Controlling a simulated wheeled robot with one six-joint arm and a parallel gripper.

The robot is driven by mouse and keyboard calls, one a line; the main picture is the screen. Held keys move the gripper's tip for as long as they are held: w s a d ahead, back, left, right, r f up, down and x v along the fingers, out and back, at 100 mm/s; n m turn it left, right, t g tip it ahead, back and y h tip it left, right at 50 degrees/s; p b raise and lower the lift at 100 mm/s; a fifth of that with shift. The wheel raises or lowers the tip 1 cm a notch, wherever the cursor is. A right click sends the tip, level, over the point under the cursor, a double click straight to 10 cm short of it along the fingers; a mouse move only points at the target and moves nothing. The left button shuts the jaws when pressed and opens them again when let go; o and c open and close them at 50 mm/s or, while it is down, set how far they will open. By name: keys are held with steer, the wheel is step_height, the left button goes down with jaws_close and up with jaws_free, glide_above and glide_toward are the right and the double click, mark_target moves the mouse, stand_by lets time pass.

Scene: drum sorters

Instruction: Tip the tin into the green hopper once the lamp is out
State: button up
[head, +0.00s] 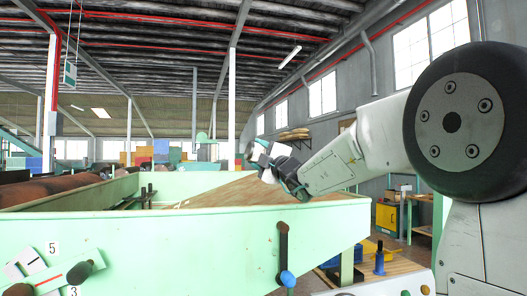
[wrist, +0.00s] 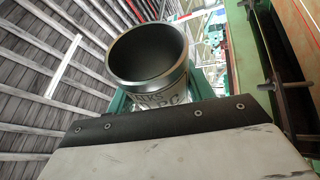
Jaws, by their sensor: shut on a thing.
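My gripper (head: 266,158) is at the end of my outstretched arm, beyond the light green wall in the head view. In the wrist view it is shut on a grey metal tin (wrist: 160,98) with dark lettering, a green finger on each side. The tin's open mouth faces the camera; its inside is dark and I cannot tell what it holds. A small green rounded shape (head: 203,137) on a post stands left of my gripper; I cannot tell whether it is the hopper. I cannot make out the lamp.
A light green trough wall (head: 180,232) crosses the foreground, with wooden boards (head: 262,190) behind it. Numbered levers (head: 60,275) are at lower left. A yellow cabinet (head: 387,218) stands at right.

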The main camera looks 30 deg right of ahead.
steer(key=a+f+n+g+h, duration=0.1)
steer(key=a+f+n+g, duration=0.2)
steer(key=f+n, duration=0.3)
steer(key=a+f+n+g+h, duration=0.1)
steer(key=a+f+n+g, duration=0.2)
steer(key=n, duration=1)
step_height(320, 180, down, 4)
steer(key=shift+w+a+r+g, duration=0.15)
steer(key=shift+w+a+g, duration=0.25)
steer(key=shift+g, duration=0.6)
steer(key=shift+d, duration=0.1)
steer(key=shift+r, duration=0.1)
steer(key=shift+r, duration=1.9)
